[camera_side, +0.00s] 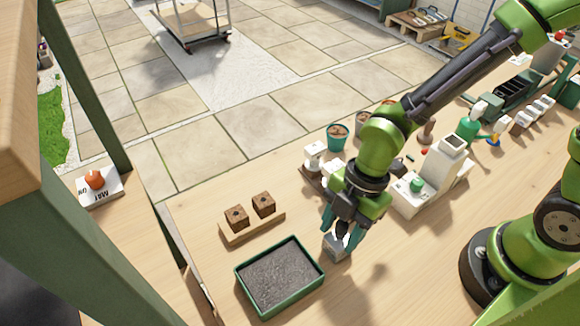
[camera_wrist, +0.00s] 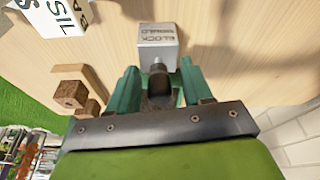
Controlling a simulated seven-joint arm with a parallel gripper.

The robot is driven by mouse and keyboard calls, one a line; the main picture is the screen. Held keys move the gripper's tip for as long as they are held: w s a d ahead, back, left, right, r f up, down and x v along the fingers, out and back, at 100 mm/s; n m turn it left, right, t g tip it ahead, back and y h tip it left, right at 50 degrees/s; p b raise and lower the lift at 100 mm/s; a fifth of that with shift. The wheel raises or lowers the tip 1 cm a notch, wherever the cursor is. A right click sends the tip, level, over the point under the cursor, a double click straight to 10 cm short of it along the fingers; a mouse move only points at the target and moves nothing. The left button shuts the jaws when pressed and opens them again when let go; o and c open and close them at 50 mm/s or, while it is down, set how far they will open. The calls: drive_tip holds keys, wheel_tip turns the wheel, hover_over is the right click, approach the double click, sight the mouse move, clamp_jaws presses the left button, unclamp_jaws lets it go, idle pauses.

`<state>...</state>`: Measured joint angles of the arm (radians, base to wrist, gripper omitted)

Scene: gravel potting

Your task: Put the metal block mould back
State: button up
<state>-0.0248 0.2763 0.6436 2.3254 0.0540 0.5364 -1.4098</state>
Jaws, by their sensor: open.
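The metal block mould (camera_side: 335,247) is a small silvery-grey block at the front of the bench, just right of the green tray. In the wrist view the mould (camera_wrist: 158,48) shows lettering on its face, and a dark knob-like handle (camera_wrist: 158,76) points towards me. My gripper (camera_side: 343,236) is directly over the mould, fingers pointing down. In the wrist view my gripper (camera_wrist: 158,70) is open, with one teal finger on each side of the handle. I cannot tell whether the fingers touch it. The mould appears to rest on the bench.
A green tray (camera_side: 295,299) of dark grit lies left of the mould. Two brown soil blocks (camera_side: 236,218) stand on a wooden board (camera_side: 252,228) behind it. A white device (camera_side: 440,165) and a teal pot (camera_side: 337,136) stand farther back. Bare wood lies in front right.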

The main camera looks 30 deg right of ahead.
drive_tip(key=v, duration=1.2)
drive_tip(key=d+r+m+t, duration=0.3)
drive_tip(key=d+m, duration=0.5)
drive_tip(key=m, duration=0.4)
drive_tip(key=d+r+m+t+h, duration=0.1)
drive_tip(key=d+r+m+t, duration=0.3)
drive_tip(key=d+m, duration=0.4)
drive_tip(key=r+m, duration=0.1)
drive_tip(key=m, duration=0.3)
drive_tip(key=shift+t, duration=0.3)
drive_tip(key=shift+w+r, duration=0.1)
